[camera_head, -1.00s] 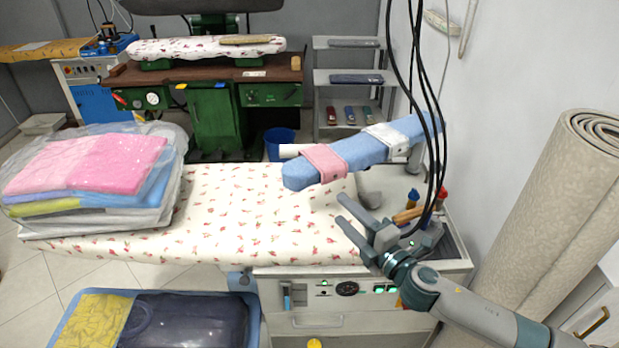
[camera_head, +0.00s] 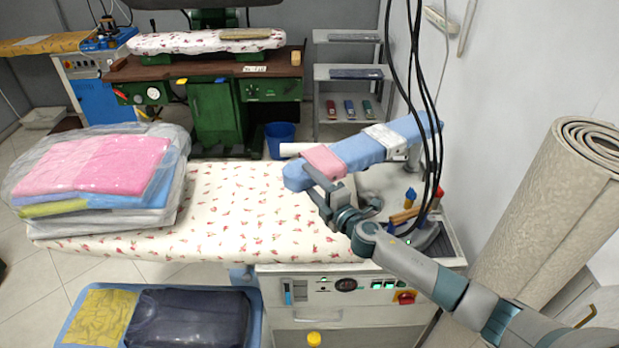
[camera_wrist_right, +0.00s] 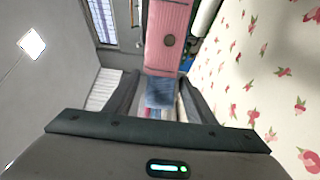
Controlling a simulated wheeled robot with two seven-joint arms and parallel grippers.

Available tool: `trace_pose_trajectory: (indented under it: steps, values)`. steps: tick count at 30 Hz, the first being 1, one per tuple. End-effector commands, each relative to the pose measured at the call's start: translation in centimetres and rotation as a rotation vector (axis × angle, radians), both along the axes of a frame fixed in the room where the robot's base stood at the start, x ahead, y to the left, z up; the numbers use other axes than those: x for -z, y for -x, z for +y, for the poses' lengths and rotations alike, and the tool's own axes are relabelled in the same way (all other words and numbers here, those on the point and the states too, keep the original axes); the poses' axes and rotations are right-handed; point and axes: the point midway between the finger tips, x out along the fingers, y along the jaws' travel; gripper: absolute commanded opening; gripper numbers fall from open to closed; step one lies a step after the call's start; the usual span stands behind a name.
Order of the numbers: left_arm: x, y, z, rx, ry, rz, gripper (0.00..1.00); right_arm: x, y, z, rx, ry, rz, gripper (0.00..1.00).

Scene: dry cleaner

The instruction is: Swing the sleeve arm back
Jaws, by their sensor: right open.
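The sleeve arm (camera_head: 362,151) is a padded blue bar above the right part of the flowered ironing board (camera_head: 240,212). Its free end points left, and it runs to a mount at the right. A pink band (camera_head: 324,161) wraps it near the free end and a white band (camera_head: 384,137) sits farther right. My right gripper (camera_head: 316,180) is open at the near side of the pink band. In the right wrist view the pink band (camera_wrist_right: 168,38) lies ahead between the open fingers (camera_wrist_right: 160,88); contact cannot be told. My left gripper is not in view.
Bagged folded laundry (camera_head: 95,180) covers the board's left end. Black cables (camera_head: 428,100) hang by the sleeve arm's mount. A rolled carpet (camera_head: 545,215) stands at the right. A blue bin (camera_head: 165,290) with clothes is on the floor in front. The board's middle is clear.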

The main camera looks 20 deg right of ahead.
Motion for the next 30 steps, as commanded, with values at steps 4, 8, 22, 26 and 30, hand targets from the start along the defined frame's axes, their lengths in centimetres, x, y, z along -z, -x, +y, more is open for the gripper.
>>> trace_pose_trajectory:
  steps: [4,8,22,26,30]
  values:
    - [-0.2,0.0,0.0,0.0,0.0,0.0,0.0,0.0,-0.7,0.2,-0.001,-0.001,0.0,0.5]
    - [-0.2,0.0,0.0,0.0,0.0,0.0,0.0,0.0,-0.8,0.2,-0.001,-0.001,0.0,0.5]
    - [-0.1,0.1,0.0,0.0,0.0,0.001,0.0,0.0,-0.8,0.2,-0.001,-0.001,0.0,0.0]
    - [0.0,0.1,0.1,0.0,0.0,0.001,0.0,0.0,-1.3,0.4,0.009,-0.002,-0.002,0.0]
    - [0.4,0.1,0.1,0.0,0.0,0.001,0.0,0.0,-3.1,0.9,0.046,-0.005,-0.005,0.0]
